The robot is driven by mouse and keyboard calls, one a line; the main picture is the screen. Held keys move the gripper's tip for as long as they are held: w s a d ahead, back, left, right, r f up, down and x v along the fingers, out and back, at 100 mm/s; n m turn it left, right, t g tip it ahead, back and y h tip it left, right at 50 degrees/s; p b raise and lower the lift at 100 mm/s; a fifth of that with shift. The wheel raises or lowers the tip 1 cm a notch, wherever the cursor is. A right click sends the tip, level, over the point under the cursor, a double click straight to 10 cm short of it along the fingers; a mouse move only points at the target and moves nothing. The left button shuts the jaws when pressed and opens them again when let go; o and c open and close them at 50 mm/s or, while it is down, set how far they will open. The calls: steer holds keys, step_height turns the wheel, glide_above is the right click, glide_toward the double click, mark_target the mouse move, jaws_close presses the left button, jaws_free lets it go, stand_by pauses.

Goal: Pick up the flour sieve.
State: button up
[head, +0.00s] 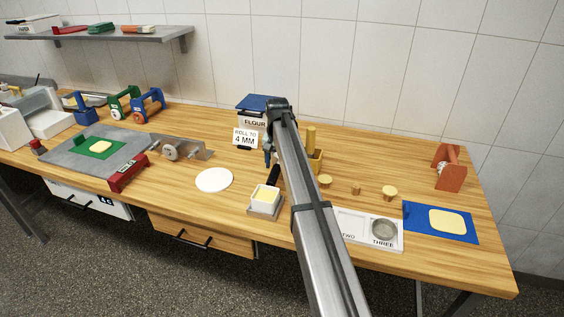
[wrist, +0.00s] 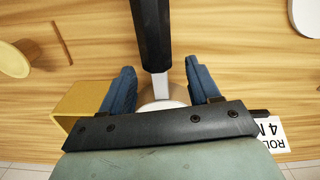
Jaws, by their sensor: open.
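A tool with a thick black handle (wrist: 152,35), a short metal neck and a pale round part is probably the flour sieve. In the wrist view its handle comes in from the top middle. The round part lies between my fingers and is mostly hidden by the gripper body. In the head view the black handle (head: 274,174) shows just below my gripper (head: 268,156), behind a small white dish. My gripper (wrist: 160,78) is open, with one blue finger on each side of the neck. I see gaps on both sides, so neither finger appears to touch it.
A yellow box (wrist: 85,105) stands close beside one finger, and the "roll to 4 mm" sign (head: 245,137) is near the other. The flour bin (head: 255,117) is behind.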

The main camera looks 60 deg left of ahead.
steer(key=shift+f, duration=0.8)
steer(key=c, duration=1.1)
steer(key=shift+r, duration=0.1)
